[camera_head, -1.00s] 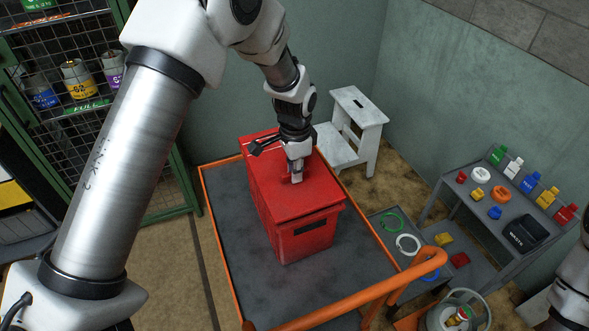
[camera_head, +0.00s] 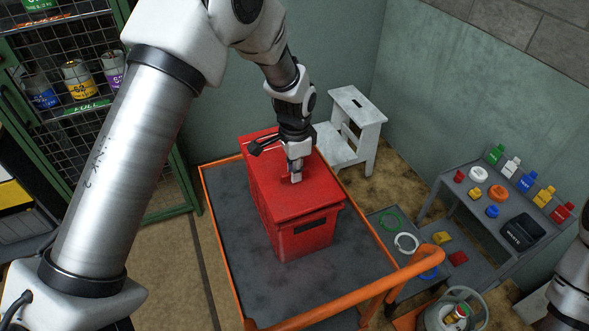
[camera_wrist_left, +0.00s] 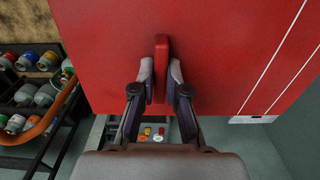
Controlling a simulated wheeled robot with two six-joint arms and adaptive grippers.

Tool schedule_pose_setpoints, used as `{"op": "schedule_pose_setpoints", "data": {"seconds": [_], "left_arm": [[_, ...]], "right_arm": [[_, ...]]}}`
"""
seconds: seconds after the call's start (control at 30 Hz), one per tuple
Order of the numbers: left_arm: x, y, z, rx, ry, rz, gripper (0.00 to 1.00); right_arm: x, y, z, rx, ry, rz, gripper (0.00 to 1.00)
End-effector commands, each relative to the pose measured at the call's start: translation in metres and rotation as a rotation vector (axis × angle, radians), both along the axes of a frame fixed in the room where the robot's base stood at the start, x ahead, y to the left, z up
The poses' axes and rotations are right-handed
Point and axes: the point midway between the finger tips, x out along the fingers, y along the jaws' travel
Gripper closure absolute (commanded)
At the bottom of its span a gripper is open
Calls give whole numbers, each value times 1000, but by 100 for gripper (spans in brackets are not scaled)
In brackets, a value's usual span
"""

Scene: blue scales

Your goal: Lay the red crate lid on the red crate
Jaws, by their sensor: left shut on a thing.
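The red crate (camera_head: 301,237) stands on the grey bed of an orange-railed cart. The red crate lid (camera_head: 285,200) lies over the top of the crate and looks flush with it, though I cannot tell whether every edge is seated. My left gripper (camera_head: 296,178) is above the lid, shut on the lid's upright red handle. In the left wrist view the two fingers flank the handle (camera_wrist_left: 161,68), with the lid's flat red top (camera_wrist_left: 215,50) behind it. My right gripper is not in view; only part of my right arm shows at the right edge.
The cart (camera_head: 228,262) has bare bed around the crate and an orange push bar (camera_head: 345,303) at the front. A white step stool (camera_head: 352,130) stands behind. A grey shelf (camera_head: 480,215) with coloured bottles and rings is at right. A green mesh cage (camera_head: 150,150) is at left.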

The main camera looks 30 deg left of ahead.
Motion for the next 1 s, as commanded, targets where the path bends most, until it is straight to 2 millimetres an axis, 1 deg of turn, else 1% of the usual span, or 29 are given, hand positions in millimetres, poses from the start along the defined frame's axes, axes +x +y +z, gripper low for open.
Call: {"op": "schedule_pose_setpoints", "data": {"seconds": [0.5,1.0], "left_arm": [[5,0,-9,1,-1,0,100],[5,0,-9,0,-1,0,100]], "right_arm": [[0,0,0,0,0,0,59],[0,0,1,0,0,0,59]]}}
